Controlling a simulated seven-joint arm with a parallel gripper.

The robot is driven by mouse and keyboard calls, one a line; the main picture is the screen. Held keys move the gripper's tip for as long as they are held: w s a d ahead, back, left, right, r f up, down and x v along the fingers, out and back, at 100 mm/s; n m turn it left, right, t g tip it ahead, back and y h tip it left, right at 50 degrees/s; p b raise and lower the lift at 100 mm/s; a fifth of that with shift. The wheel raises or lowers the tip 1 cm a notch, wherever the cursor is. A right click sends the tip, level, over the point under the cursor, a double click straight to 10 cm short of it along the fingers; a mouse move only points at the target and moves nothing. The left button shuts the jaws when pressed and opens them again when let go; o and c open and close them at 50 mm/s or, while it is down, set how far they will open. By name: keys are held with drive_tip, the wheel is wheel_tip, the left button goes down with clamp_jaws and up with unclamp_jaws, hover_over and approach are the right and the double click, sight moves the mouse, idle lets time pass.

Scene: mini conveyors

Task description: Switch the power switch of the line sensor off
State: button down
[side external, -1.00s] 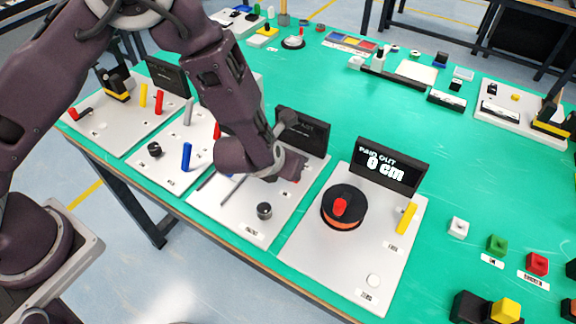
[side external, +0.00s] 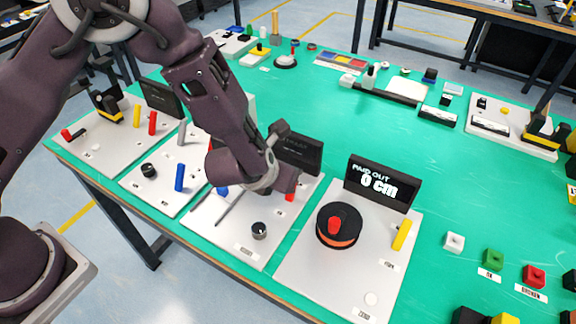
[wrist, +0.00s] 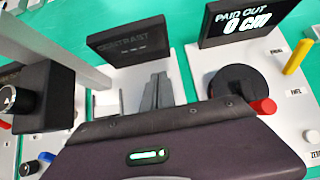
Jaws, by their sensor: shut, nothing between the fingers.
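The panel under my gripper has a dark display (side external: 298,152) that reads CONTRAST in the wrist view (wrist: 127,42); I take it for the line sensor. Its white plate (side external: 225,232) carries a black knob (side external: 259,230), a thin grey bar, a blue piece (side external: 222,191) and a red piece (side external: 290,195), which may be the power switch. My gripper (wrist: 156,92) is shut and empty, in front of the display. In the side view my wrist hides its fingertips and part of the plate. I cannot tell whether they touch anything, or the switch's position.
To the right, a panel has a black reel (side external: 338,225), a yellow lever (side external: 402,235) and a display (side external: 383,183) reading 0 cm. To the left, a panel has a blue lever (side external: 180,177) and a black knob (side external: 149,170).

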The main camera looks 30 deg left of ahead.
wheel_tip(320, 180, up, 10)
drive_tip(key=w, duration=0.1)
drive_tip(key=shift+f, duration=0.15)
